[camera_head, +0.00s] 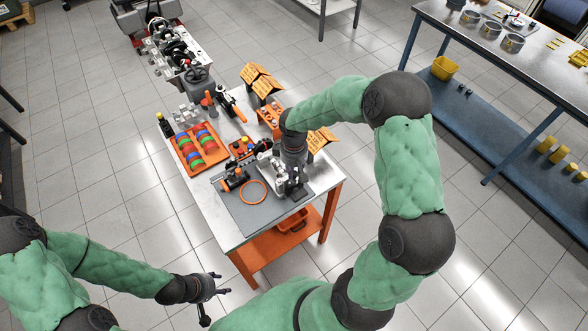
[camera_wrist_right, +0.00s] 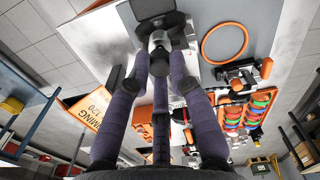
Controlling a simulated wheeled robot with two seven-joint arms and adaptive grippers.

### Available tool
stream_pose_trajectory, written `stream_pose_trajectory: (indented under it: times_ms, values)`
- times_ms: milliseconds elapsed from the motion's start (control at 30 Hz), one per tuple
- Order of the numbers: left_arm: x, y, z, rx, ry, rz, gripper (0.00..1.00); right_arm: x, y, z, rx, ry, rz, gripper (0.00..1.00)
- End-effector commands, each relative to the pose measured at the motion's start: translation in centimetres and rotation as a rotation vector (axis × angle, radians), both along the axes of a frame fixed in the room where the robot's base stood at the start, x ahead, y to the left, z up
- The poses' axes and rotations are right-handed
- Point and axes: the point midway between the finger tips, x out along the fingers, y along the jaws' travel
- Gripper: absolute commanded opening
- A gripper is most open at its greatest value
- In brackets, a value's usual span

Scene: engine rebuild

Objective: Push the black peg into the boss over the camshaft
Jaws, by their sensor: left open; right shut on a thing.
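My right gripper (camera_wrist_right: 160,55) is shut on a small dark and grey piece (camera_wrist_right: 159,38) at its fingertips, in the right wrist view. It is probably the black peg; its lower end is hidden. In the head view, my right arm reaches down over a grey metal engine part (camera_head: 272,168) on the work table. The boss and the camshaft cannot be made out, and whether the peg is in a hole cannot be told. My left gripper (camera_head: 212,289) is open and empty, in front of the table and off to the left.
An orange ring (camera_head: 244,199) lies on the grey mat (camera_head: 232,212), beside the metal part. An orange tray (camera_head: 187,162) of red, green and blue rings sits at the table's left. Orange signs (camera_head: 320,138) stand at the right edge. The mat's front corner is clear.

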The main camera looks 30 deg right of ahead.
Motion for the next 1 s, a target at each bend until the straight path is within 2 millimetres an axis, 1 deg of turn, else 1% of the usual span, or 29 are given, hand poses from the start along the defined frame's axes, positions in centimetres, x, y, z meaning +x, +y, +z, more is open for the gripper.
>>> stream_pose_trajectory:
  times_ms: [1000]
  values:
    - [0.0,0.0,-1.1,0.0,0.0,0.0,0.5,0.0,0.0,-1.4,0.0,0.0,0.0,0.0]
